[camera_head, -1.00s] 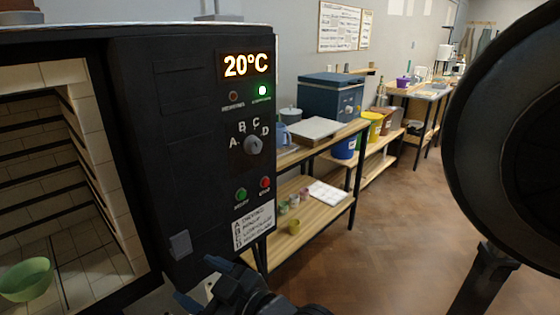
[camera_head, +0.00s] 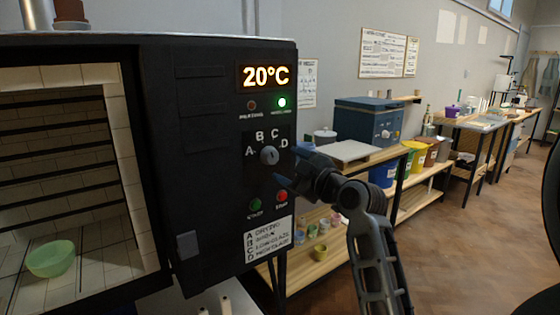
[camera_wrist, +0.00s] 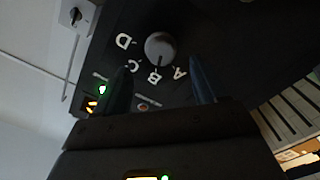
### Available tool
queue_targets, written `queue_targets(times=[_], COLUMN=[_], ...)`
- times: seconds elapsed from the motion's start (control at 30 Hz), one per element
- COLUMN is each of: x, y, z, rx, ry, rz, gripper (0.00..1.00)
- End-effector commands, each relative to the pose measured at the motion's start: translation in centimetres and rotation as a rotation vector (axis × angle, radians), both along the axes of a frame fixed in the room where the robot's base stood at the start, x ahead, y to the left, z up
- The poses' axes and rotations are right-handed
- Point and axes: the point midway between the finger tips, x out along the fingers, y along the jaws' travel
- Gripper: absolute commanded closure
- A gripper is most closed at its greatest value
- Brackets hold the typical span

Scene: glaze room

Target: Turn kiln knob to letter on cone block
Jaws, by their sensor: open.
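The kiln knob (camera_head: 269,156) is a round grey dial on the kiln's dark front panel (camera_head: 215,150), with letters A, B, C, D arched above it. In the wrist view the knob (camera_wrist: 160,47) lies just beyond my fingertips; a small light mark on its rim appears to point near B. My gripper (camera_head: 290,168) is open, right of and close to the knob in the head view. In the wrist view its fingers (camera_wrist: 162,64) stand either side of the knob's line, with nothing between them. Contact cannot be told. I see no cone block with a readable letter.
The display (camera_head: 265,76) reads 20°C, with a green lamp lit. Start (camera_head: 255,205) and stop (camera_head: 282,196) buttons and a legend (camera_head: 268,239) sit below the knob. A green bowl (camera_head: 51,259) is in the open kiln. A shelved table (camera_head: 345,152) stands behind at right.

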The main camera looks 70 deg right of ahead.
Motion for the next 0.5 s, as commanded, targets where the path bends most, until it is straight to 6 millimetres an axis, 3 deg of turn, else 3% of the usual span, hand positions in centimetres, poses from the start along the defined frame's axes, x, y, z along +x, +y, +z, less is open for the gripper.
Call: queue_targets(times=[0.3,0.5], x=[4.2,5.4], y=[-2.5,-3.2], z=[0.2,0.1], rx=[0.000,0.002], ry=[0.000,0.000], rz=[0.001,0.001], gripper=[0.28,0.28])
